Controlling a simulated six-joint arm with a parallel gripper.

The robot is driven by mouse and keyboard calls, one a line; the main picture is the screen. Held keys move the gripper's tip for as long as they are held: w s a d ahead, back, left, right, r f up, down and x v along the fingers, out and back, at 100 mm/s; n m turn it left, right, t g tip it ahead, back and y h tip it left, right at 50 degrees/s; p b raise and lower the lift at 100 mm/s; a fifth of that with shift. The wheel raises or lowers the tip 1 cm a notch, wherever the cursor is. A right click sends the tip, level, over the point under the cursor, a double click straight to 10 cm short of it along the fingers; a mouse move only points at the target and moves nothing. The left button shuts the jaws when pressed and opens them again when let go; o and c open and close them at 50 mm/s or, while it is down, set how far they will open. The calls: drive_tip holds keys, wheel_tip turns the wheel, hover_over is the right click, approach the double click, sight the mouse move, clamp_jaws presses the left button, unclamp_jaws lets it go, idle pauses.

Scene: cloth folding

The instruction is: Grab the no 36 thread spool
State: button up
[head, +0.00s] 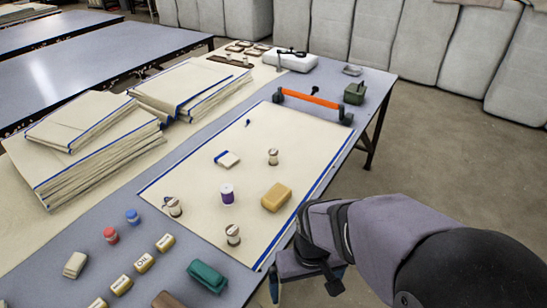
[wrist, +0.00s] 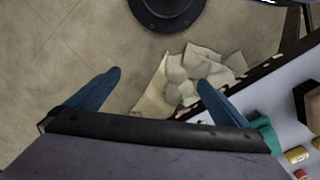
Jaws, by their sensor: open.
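Several yellowish labelled spools lie in a row at the table's near left: one (head: 165,242), a second (head: 144,262), a third (head: 121,285) and one at the picture's bottom edge (head: 98,303). Their lettering is too small to read, so I cannot tell which is no 36. A yellow labelled one (wrist: 298,155) also shows at the wrist view's lower right. My gripper (wrist: 160,78) is open and empty, its blue fingers spread above the floor. In the head view my gripper (head: 303,275) hangs beside the table's near right edge, apart from the spools.
A red spool (head: 110,236) and a blue spool (head: 132,216) stand behind the row. A green block (head: 207,276) lies between the row and my gripper. A cream cloth (head: 200,180) carries a purple-and-white spool (head: 227,194) and a tan block (head: 276,197). Folded cloth stacks (head: 90,165) stand left.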

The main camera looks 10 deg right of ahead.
sight(274, 152)
drive_tip(key=c, duration=1.3)
drive_tip(key=shift+t, duration=0.9)
drive_tip(key=w+r+p, duration=0.1)
drive_tip(key=w+r, duration=0.1)
drive_tip(key=w, duration=0.4)
drive_tip(key=w+r+p, duration=0.2)
drive_tip(key=w, duration=0.4)
drive_tip(key=w+r+p, duration=0.1)
drive_tip(key=w+r, duration=0.1)
drive_tip(key=w, duration=0.5)
drive_tip(key=shift+d+r, duration=0.2)
drive_tip(key=shift+d, duration=0.15)
drive_tip(key=shift+w+d+r+m+t+p, duration=0.1)
drive_tip(key=shift+w+d+m+t+p, duration=0.6)
drive_tip(key=shift+w, duration=3.3)
drive_tip(key=shift+w+a+n+t+p, duration=0.25)
drive_tip(key=shift+w+p, duration=1)
drive_tip(key=shift+w, duration=2.8)
drive_tip(key=shift+w+d+r+m+t+p, duration=0.15)
drive_tip(key=shift+w+d+t+p, duration=0.55)
drive_tip(key=shift+w, duration=3.3)
drive_tip(key=shift+a+f+g+p, duration=0.2)
drive_tip(key=shift+a+g+p, duration=0.05)
drive_tip(key=shift+a+p, duration=0.1)
drive_tip(key=shift+d+p+x, duration=0.15)
drive_tip(key=shift+p+x, duration=0.2)
drive_tip(key=shift+x, duration=0.85)
drive_tip(key=shift+d+p+x, duration=0.1)
drive_tip(key=shift+p+x, duration=0.25)
drive_tip(key=shift+x, duration=0.9)
